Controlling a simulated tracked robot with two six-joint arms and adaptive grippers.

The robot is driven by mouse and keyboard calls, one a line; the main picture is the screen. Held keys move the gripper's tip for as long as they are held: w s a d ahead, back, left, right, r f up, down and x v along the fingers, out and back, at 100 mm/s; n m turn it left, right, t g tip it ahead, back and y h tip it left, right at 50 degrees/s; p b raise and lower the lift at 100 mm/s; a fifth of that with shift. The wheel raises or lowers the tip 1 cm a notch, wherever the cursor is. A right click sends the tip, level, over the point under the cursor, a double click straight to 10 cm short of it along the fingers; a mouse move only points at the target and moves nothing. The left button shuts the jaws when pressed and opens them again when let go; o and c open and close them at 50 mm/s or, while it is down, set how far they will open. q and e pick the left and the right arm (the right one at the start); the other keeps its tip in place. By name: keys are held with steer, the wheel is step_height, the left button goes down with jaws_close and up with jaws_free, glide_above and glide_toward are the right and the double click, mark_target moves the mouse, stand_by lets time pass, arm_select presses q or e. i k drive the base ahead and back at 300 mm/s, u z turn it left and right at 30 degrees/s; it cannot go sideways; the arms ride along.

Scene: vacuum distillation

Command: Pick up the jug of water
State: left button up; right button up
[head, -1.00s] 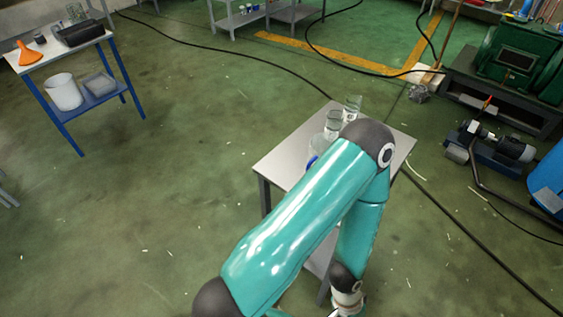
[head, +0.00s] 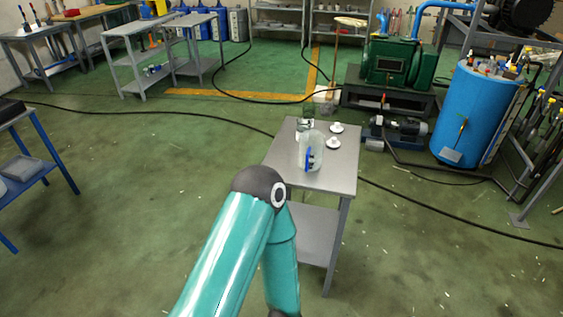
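A clear jug with a blue handle (head: 314,152) stands upright on the top of a small grey metal table (head: 334,181) in the middle of the head view. Its contents are hard to make out. One of my teal arms rises from the bottom edge, with its elbow in front of the table's left side and its lower part bent down out of the picture. Neither of my grippers shows.
Glass beakers (head: 304,128) stand behind the jug, and two small white items (head: 333,142) lie to its right. A pump (head: 398,129) and a blue tank (head: 477,112) stand at the right. Open green floor lies left of the table, crossed by a black cable.

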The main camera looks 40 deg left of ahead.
mark_target(311, 142)
steer(key=u, duration=2.4)
steer(key=k, duration=0.1)
steer(key=z, duration=0.95)
steer(key=i, duration=0.7)
